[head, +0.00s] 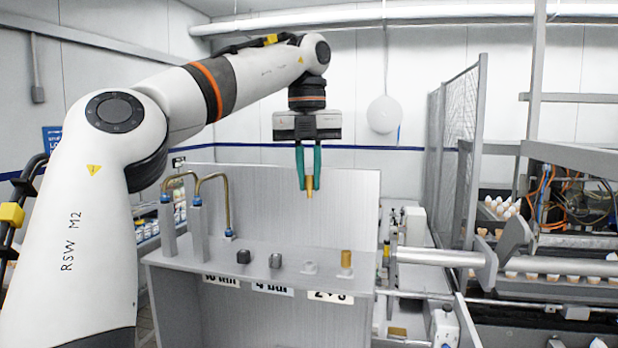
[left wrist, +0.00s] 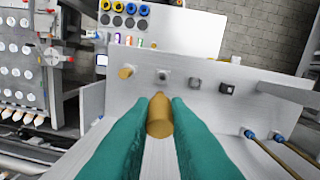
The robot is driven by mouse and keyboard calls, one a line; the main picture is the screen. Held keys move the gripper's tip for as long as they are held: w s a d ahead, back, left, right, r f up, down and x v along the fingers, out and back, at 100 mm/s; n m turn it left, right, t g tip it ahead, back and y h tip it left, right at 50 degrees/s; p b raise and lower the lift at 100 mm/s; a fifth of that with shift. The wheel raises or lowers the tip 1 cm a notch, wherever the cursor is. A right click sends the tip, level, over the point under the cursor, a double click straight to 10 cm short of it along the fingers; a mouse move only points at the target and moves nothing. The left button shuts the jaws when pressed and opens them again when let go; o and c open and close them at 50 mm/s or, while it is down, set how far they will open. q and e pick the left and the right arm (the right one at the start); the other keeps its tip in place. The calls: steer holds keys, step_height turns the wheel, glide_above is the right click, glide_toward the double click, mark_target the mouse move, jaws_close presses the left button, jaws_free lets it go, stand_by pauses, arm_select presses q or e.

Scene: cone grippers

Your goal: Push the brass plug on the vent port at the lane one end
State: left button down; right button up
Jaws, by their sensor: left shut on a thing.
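My left gripper (head: 309,183) hangs pointing down above the grey bench, its green fingers shut on a brass plug (head: 309,190). The plug's narrow end points down, clear of the bench top. In the left wrist view the plug (left wrist: 160,118) shows between the two green fingers. On the bench stand a row of fittings: two dark caps (head: 243,256), (head: 275,260), a pale low port (head: 310,267) and an upright brass piece (head: 346,260) at the right. The pale port also shows in the left wrist view (left wrist: 162,77). No readable label names the vent port. My right gripper is out of view.
Bent brass tubes (head: 228,205) on grey posts stand at the bench's left. A grey back panel (head: 350,205) rises behind the bench. A mesh guard (head: 455,140) and conveyor machinery stand to the right. The air around the plug is free.

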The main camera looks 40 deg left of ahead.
arm_select(q)
steer(key=shift+r, duration=1.05)
